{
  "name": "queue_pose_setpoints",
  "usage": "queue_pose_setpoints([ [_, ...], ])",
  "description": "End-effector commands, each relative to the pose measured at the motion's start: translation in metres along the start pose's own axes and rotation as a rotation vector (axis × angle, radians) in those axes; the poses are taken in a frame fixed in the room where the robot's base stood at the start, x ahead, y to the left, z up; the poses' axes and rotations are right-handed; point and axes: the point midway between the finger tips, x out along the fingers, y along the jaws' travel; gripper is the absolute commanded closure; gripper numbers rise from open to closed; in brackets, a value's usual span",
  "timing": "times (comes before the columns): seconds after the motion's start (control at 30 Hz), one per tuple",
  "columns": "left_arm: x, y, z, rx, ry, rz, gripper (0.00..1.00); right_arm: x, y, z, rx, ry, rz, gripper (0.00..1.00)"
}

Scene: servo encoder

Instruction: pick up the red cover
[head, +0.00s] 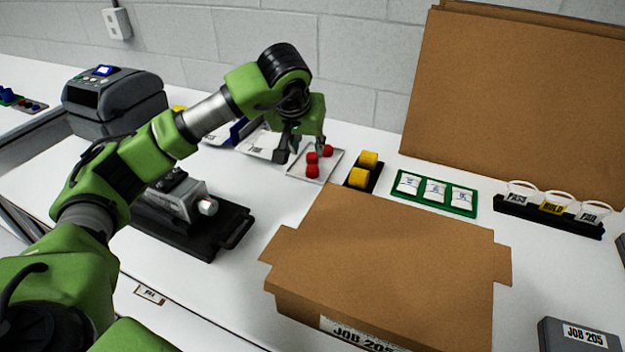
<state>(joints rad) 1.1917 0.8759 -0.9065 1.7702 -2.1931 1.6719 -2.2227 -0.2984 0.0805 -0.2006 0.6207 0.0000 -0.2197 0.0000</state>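Three small red covers (313,171) show close together on a white tray (299,176) on the table, behind the cardboard box. My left gripper (302,150) hangs over the tray, pointing down, with its dark fingers spread apart. One finger is at the left of the red covers and the other is above or behind them. I cannot tell whether a finger touches a cover. No cover is seen between the fingertips. My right gripper is not in view.
A large cardboard box (390,255) stands in front. Two yellow pieces (359,178) are right of the tray, then a green card holder (462,200) and labelled cups (553,203). A grey device (178,198) on a black base lies under my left arm. A printer (115,98) stands back left.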

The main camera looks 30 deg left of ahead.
Motion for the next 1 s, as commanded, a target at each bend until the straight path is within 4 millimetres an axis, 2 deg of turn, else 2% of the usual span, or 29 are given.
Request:
queue_pose_setpoints([
  [0.3, 0.058, 0.000, 0.001, 0.001, -0.006, 0.000, 0.68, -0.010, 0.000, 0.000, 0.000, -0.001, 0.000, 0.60],
  [0.4, 0.072, 0.000, 0.000, -0.001, -0.004, 0.000, 0.68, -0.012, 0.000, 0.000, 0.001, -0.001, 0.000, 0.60],
  [0.63, 0.087, -0.001, -0.001, 0.000, -0.004, 0.000, 0.68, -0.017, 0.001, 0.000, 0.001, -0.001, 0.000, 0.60],
  [0.8, 0.111, -0.003, -0.004, -0.001, -0.006, 0.000, 0.68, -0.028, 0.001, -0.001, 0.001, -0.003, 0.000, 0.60],
  [1.0, 0.132, -0.004, -0.004, 0.000, -0.002, -0.001, 0.68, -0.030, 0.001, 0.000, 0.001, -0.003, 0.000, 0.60],
])
